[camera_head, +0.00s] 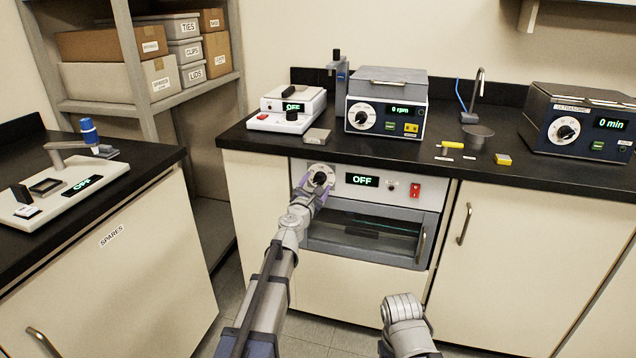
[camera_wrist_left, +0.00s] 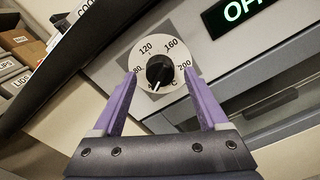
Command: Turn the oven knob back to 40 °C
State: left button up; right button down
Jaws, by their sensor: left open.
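The oven (camera_head: 400,205) is built in under the middle counter, with its knob (camera_head: 319,178) at the left of its front panel. In the left wrist view the black knob (camera_wrist_left: 160,71) sits on a white dial marked 80, 120, 160 and 200. Its white pointer line points down and slightly left, near a partly hidden mark at the dial's bottom left. My left gripper (camera_wrist_left: 159,74) is open, with its purple fingers on either side of the dial, apart from the knob. In the head view my left gripper (camera_head: 317,190) is at the panel. My right gripper is not visible.
The oven display (camera_head: 362,180) reads OFF, with a red switch (camera_head: 415,190) to its right. The oven door handle (camera_head: 421,245) sticks out at the right. A centrifuge-like box (camera_head: 387,105) and small tools stand on the counter above. My right arm is low in front of the cabinets.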

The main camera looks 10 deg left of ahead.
pick_arm(q)
jog(key=s, duration=0.8)
jog(key=shift+a, duration=0.15)
